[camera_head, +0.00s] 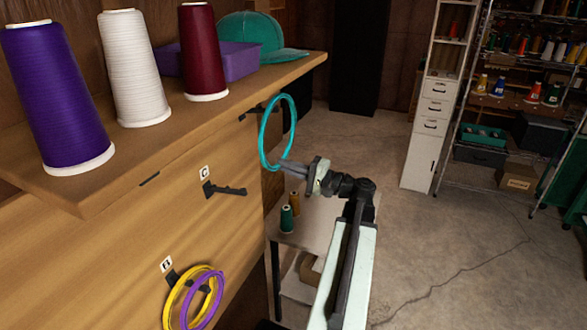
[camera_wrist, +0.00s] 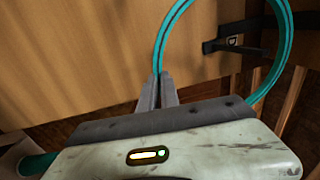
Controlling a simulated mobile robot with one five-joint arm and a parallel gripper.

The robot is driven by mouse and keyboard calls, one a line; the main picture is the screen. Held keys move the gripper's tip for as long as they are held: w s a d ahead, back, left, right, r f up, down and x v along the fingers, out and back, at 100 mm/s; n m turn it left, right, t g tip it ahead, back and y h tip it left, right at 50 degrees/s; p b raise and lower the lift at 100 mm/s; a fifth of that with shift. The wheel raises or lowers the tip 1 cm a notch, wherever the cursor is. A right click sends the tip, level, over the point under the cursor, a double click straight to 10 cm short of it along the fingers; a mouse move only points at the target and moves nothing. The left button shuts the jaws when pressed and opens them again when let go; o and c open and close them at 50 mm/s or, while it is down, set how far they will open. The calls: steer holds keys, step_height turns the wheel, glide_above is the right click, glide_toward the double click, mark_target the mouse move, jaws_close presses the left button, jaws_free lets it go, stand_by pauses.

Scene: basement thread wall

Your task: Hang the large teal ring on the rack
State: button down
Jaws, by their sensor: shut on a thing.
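The large teal ring (camera_head: 262,138) is held upright by my gripper (camera_head: 284,166) at its lower edge, beside the wooden rack board (camera_head: 120,225). It also shows in the wrist view (camera_wrist: 160,42), where my gripper's fingers (camera_wrist: 157,92) are shut on its band. An upper dark hook (camera_head: 252,113) is next to the ring's left side in the head view. In the wrist view a dark hook (camera_wrist: 222,45) appears inside the ring's outline. I cannot tell whether its tip passes through the ring. The hook marked G (camera_head: 228,190) is empty.
A lower hook holds a yellow ring (camera_head: 170,305) and a purple ring (camera_head: 212,300). The shelf above bears purple, white and dark red thread cones, a purple bin (camera_head: 235,62) and a teal cap (camera_head: 250,35). A small table (camera_head: 310,225) stands below my arm.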

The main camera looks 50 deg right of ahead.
steer(key=w+a+f+b, duration=0.2)
steer(key=w+f+b, duration=0.1)
steer(key=w, duration=0.4)
steer(key=shift+w+f+b, duration=0.3)
steer(key=shift+w+f, duration=0.05)
steer(key=shift+f, duration=0.05)
stand_by(0.4)
steer(key=c, duration=1.3)
jaws_free()
steer(key=v, duration=0.6)
steer(key=r+v, duration=0.1)
steer(key=v, duration=0.2)
steer(key=shift+r, duration=0.1)
